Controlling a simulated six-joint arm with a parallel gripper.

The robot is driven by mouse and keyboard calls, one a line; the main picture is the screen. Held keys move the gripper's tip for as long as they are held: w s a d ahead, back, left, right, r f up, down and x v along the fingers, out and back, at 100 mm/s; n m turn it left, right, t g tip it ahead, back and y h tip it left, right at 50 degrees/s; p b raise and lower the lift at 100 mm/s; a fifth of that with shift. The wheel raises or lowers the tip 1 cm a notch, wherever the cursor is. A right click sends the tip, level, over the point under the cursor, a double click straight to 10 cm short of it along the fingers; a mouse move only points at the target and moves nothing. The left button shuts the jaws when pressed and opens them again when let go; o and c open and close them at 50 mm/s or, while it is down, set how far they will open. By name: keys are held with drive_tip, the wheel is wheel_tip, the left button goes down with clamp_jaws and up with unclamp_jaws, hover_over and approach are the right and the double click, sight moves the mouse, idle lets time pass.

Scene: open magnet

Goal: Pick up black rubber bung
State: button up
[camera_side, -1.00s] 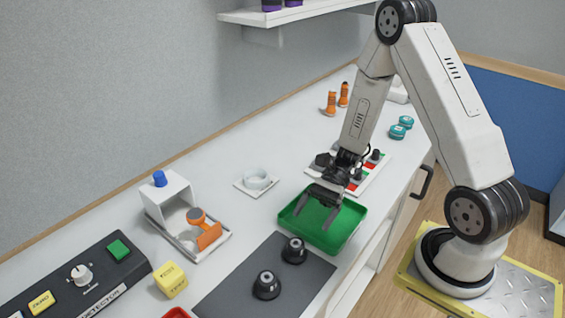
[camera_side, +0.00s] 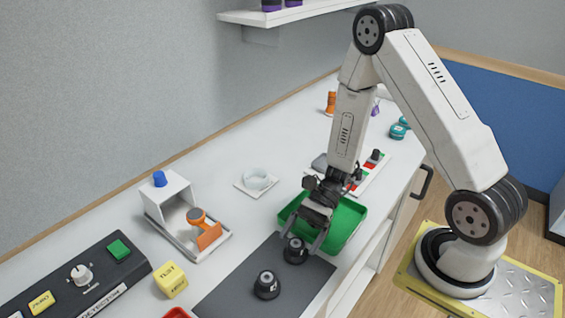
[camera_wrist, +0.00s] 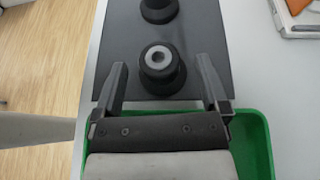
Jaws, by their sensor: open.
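Two black rubber bungs stand upright on the dark grey mat (camera_side: 225,293). The farther bung (camera_side: 295,250) is close to the green tray, and the nearer bung (camera_side: 267,285) stands toward the front of the mat. My gripper (camera_side: 301,241) is open and low, with its fingers around or just above the farther bung. In the wrist view that bung (camera_wrist: 162,66) shows a pale ring on top and lies just beyond and between my fingertips. The other bung (camera_wrist: 158,8) is cut off at the top edge. I cannot tell whether the fingers touch the bung.
The green tray (camera_side: 348,226) lies right behind the mat, under my wrist. A white stand with an orange part (camera_side: 207,233) is to the left, and a yellow cube (camera_side: 171,280) is left of the mat. A glass dish (camera_side: 256,180) stands behind.

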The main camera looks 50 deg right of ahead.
idle(0.4)
clamp_jaws()
drive_tip(key=shift+r, duration=0.15)
wheel_tip(320, 180, up, 10)
idle(1.1)
drive_tip(key=shift+w, duration=0.1)
idle(0.5)
drive_tip(key=w+a+r, duration=0.2)
drive_tip(key=w+a, duration=0.3)
drive_tip(key=w, duration=0.5)
drive_tip(key=w+a+r, duration=0.3)
drive_tip(key=w+a, duration=0.2)
drive_tip(key=w, duration=0.4)
drive_tip(key=shift+w+r, duration=0.35)
drive_tip(key=shift+w, duration=0.05)
